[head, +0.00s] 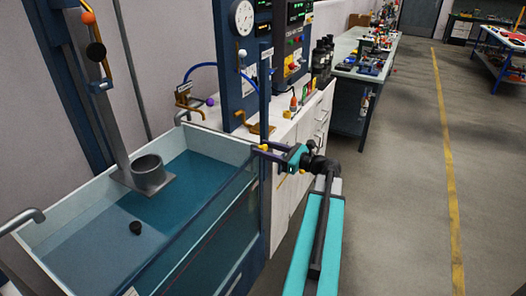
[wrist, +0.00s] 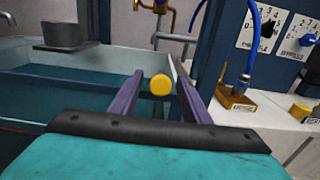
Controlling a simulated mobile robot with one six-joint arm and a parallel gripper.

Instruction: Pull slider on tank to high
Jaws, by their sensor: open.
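The tank (head: 215,140) is an open, white-walled basin with blue water at the left of the head view; its wall also shows in the wrist view (wrist: 30,52). A round yellow knob (wrist: 160,85), which looks like the slider's handle, sits between my gripper's fingers in the wrist view. My gripper (head: 268,152) is at the tank's right corner, beside a thin blue upright post (head: 265,95). In the wrist view my gripper (wrist: 157,72) is open, a finger on each side of the knob, with gaps visible. The slider's track and any high mark cannot be made out.
A blue panel with a round gauge (head: 243,18) stands behind the tank. A white cabinet (head: 290,205) with brass fittings and a blue hose (wrist: 250,45) is close on the right. A grey cylinder (head: 149,170) stands over the water. The floor (head: 390,200) at right is clear.

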